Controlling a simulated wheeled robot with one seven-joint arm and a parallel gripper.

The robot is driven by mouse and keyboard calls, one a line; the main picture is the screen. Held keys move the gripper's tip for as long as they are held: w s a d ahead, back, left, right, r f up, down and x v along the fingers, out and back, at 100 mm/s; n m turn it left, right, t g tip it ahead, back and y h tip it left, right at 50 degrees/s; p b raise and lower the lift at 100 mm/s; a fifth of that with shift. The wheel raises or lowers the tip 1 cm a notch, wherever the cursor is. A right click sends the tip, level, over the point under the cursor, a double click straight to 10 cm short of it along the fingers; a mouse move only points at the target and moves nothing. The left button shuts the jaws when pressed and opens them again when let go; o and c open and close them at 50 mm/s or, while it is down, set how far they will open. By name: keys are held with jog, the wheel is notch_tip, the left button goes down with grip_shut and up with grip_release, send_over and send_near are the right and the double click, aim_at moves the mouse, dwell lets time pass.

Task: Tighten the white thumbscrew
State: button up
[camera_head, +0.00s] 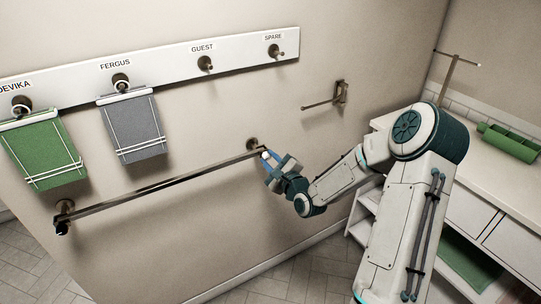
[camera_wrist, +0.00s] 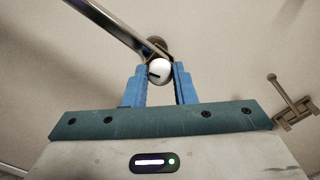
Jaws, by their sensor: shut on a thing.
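The white thumbscrew (camera_wrist: 159,71) is a small round white knob with a dark slot, at the right end of the towel bar. It also shows in the head view (camera_head: 265,154), small and partly hidden by my gripper. My gripper (camera_wrist: 160,76) has its blue fingers on both sides of the thumbscrew and is shut on it. In the head view my gripper (camera_head: 268,160) reaches the bar's right end from below right. The metal towel bar (camera_head: 160,186) runs along the wall from lower left to this end and shows at the upper left in the wrist view (camera_wrist: 112,24).
Above the bar, a white hook board (camera_head: 150,79) carries a green towel (camera_head: 43,155) and a grey towel (camera_head: 134,128). A small wall holder (camera_head: 340,92) is to the right. A counter (camera_head: 490,180) with a green tray (camera_head: 509,142) stands at the far right.

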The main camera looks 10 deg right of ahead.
jog(key=shift+m+p, duration=0.45)
jog(key=shift+m, duration=0.35)
jog(key=o, duration=1)
jog(key=v, duration=1.4)
jog(key=shift+b, duration=0.4)
jog(key=shift+w, duration=0.1)
